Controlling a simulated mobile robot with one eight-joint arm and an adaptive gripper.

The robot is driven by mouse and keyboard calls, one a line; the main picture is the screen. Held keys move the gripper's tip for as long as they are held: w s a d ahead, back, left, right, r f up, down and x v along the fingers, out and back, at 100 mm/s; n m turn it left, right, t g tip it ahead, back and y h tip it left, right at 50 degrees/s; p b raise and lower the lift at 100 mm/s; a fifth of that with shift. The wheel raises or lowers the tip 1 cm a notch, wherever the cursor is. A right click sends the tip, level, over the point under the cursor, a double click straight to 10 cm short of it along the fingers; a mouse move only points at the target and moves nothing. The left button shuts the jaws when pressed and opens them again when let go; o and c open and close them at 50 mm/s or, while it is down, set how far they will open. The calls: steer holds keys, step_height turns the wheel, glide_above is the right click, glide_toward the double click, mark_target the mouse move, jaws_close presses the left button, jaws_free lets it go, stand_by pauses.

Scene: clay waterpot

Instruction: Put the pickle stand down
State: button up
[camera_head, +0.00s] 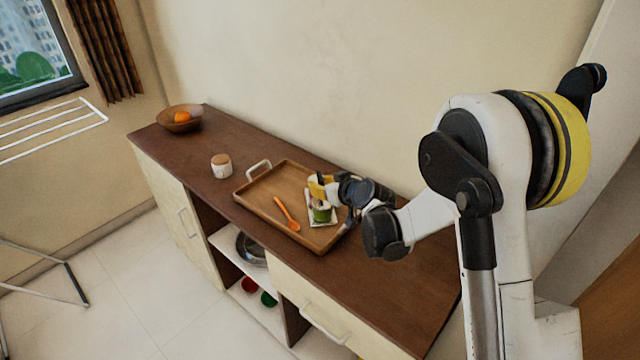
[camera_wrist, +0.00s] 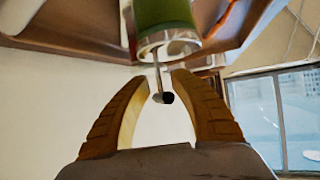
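The pickle stand (camera_head: 321,213), a green jar-like piece, is near the right end of the wooden tray (camera_head: 262,207), with a white piece under or beside it. In the wrist view the stand (camera_wrist: 165,15) has a clear rim and a thin rod ending in a black knob. My gripper (camera_head: 320,186) is right above the stand. In the wrist view my gripper's two fingers (camera_wrist: 160,82) are on either side of the rod, with a small gap seen at each side. Contact between the stand's base and the tray is not clear.
An orange spoon (camera_head: 286,213) lies on the tray left of the stand. The top's right end is clear.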

steer(key=s+d+r+m+g+h+p, duration=0.1)
steer(key=s+d+r, duration=0.55)
steer(key=s, duration=0.35)
steer(key=s+d+r+m+g+h+p, duration=0.1)
steer(key=s+d+r+m+h, duration=0.1)
steer(key=s+d+r, duration=0.55)
steer(key=s+d+m+h, duration=0.1)
steer(key=s+d, duration=0.2)
steer(key=s, duration=0.7)
steer(key=s+d+m+g+h, duration=0.1)
steer(key=s+d, duration=0.3)
steer(key=s, duration=0.6)
steer(key=shift+d+r+m+g+h, duration=0.3)
steer(key=shift+r+m+h, duration=0.15)
steer(key=shift+m+h, duration=0.35)
